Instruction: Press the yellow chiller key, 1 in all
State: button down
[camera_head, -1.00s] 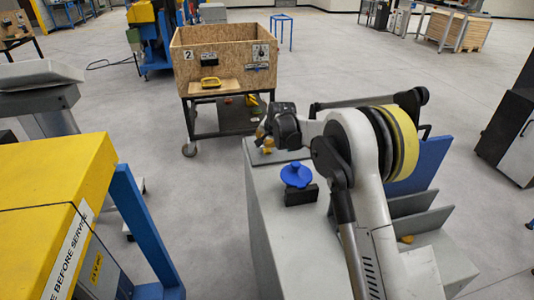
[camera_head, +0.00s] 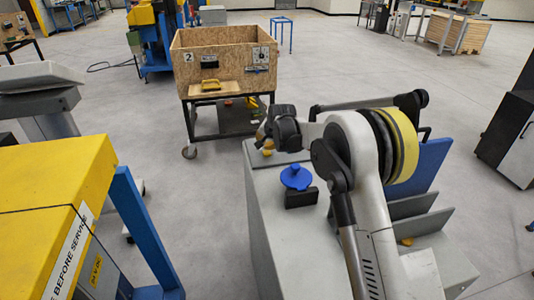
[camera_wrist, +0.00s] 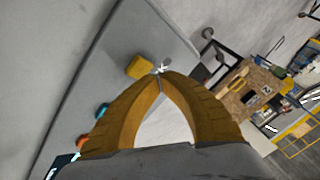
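The yellow key (camera_wrist: 140,66) is a small block on the grey top of a cabinet. It lies just left of my fingertips in the wrist view, with a small white mark on the surface to its right. My gripper (camera_wrist: 160,77) has ochre fingers whose tips meet, with nothing between them. The tips are close to the key; I cannot tell whether they touch it. In the head view my gripper (camera_head: 262,141) hangs over the far left corner of the grey cabinet (camera_head: 275,215), and a small yellow spot shows below it.
A blue key (camera_wrist: 101,110) and an orange key (camera_wrist: 82,141) sit in a row along the same surface. A blue knob (camera_head: 296,177) on a dark block stands on the cabinet. A wooden crate (camera_head: 225,60) on a wheeled frame stands beyond. A yellow-topped unit (camera_head: 50,190) is at left.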

aim_at(265, 151)
jog(key=shift+f, duration=0.15)
jog(key=shift+f+b, duration=0.3)
jog(key=shift+f, duration=0.4)
dwell(0.7)
jog(key=shift+r, duration=0.85)
jog(key=shift+r+p, duration=1.65)
jog(key=shift+r, duration=0.9)
